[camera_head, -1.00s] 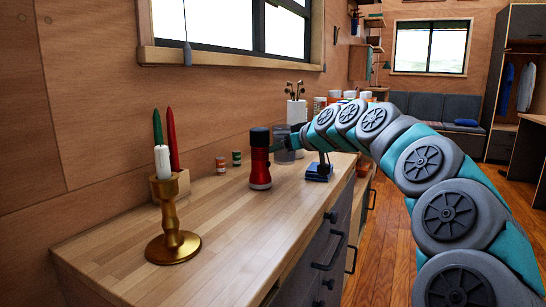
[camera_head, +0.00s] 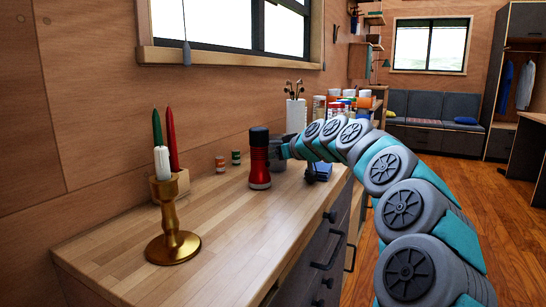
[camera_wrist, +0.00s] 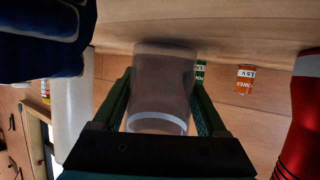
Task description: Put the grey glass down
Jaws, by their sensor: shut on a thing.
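The grey glass (camera_wrist: 160,90) is translucent and sits between the two green fingers of my gripper (camera_wrist: 165,105) in the wrist view, which shows the scene upside down. The gripper is shut on it. In the head view the glass (camera_head: 277,160) is just behind the red flashlight, partly hidden by it and by my gripper (camera_head: 280,151). The glass is low over the wooden counter (camera_head: 225,228), with its base at or very near the surface; I cannot tell whether it touches.
The red flashlight (camera_head: 259,165) stands close to the glass. Two small batteries, orange (camera_head: 220,164) and green (camera_head: 236,158), stand near the wall. A blue object (camera_head: 318,172) lies near the counter's edge. A brass candlestick (camera_head: 172,245) stands in front; the counter between is clear.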

